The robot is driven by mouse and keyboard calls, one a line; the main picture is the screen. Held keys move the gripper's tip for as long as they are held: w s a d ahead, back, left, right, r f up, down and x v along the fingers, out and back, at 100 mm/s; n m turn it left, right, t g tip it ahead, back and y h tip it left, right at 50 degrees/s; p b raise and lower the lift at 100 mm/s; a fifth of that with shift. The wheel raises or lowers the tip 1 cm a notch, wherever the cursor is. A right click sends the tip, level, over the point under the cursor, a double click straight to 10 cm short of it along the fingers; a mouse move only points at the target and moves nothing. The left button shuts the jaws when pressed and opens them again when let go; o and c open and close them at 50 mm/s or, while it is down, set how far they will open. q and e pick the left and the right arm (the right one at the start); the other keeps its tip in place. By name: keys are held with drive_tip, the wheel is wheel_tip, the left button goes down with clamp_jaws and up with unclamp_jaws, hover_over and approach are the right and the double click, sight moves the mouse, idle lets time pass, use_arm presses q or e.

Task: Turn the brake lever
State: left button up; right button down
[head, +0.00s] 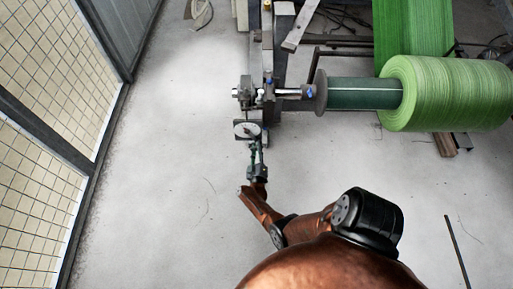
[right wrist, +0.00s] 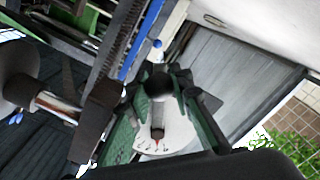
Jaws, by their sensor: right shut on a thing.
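The brake has a pale round dial (head: 247,129) on the machine frame at the end of the roll shaft. The dial also shows in the right wrist view (right wrist: 178,135), with small markings. A dark brake lever (right wrist: 158,118) with a round black knob stands in front of the dial. My right gripper (head: 254,147) reaches up to the dial from below. In the right wrist view its greenish fingers lie on either side of the lever, shut on it. The fingers hide the lever in the head view. My left gripper is not in view.
A green woven roll (head: 450,93) sits on a dark green shaft (head: 362,93) to the right of the brake. A steel frame post (head: 283,50) rises behind it. A mesh fence (head: 45,75) runs along the left. The pale floor (head: 170,150) between is clear.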

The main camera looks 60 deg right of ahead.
drive_tip(key=shift+s+f, duration=0.15)
drive_tip(key=shift+f, duration=0.05)
drive_tip(key=c, duration=2)
unclamp_jaws()
drive_tip(key=shift+c, duration=0.2)
drive_tip(key=o, duration=0.3)
drive_tip(key=shift+r, duration=0.1)
drive_tip(key=v, duration=0.7)
drive_tip(key=shift+a, duration=0.25)
